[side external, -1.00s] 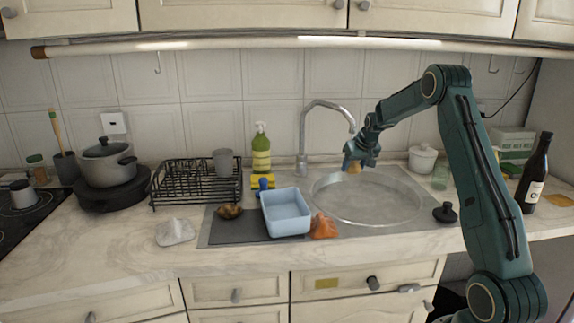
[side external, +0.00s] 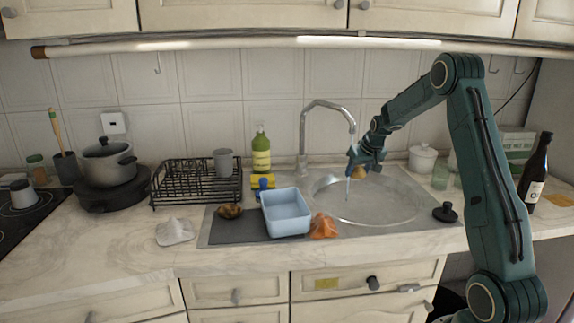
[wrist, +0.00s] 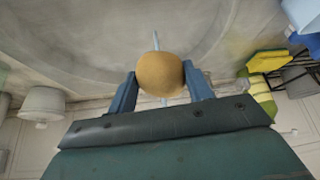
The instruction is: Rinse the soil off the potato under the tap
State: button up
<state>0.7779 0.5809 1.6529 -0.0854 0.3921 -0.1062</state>
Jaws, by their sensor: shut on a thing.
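My gripper (side external: 361,166) is shut on a tan potato (wrist: 160,75), held just below the spout of the tap (side external: 327,104) and above the round sink basin (side external: 370,210). In the wrist view the potato sits between both blue fingers, and its visible side looks clean. A thin stream of water (side external: 347,187) falls into the basin beside the gripper. In the wrist view the stream shows at both ends of the potato; whether it touches the skin I cannot tell. A dark brown, soiled-looking potato (side external: 230,211) lies on the grey mat.
A pale blue tub (side external: 287,224) and an orange cloth (side external: 322,226) lie left of the basin. A black plug (side external: 445,212) sits at its right. Behind stand a dish rack (side external: 190,190) and soap bottle (side external: 261,150). A wine bottle (side external: 538,170) stands far right.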

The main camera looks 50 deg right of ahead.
aim_at(364, 174)
jog(key=shift+s+a, duration=1.4)
jog(key=shift+s, duration=0.15)
dwell(0.7)
jog(key=s+a+r, duration=0.3)
jog(key=r, duration=0.1)
jog(key=shift+s+a, duration=0.2)
jog(key=shift+s, duration=0.15)
dwell(0.4)
jog(key=shift+w+a, duration=0.1)
dwell(0.4)
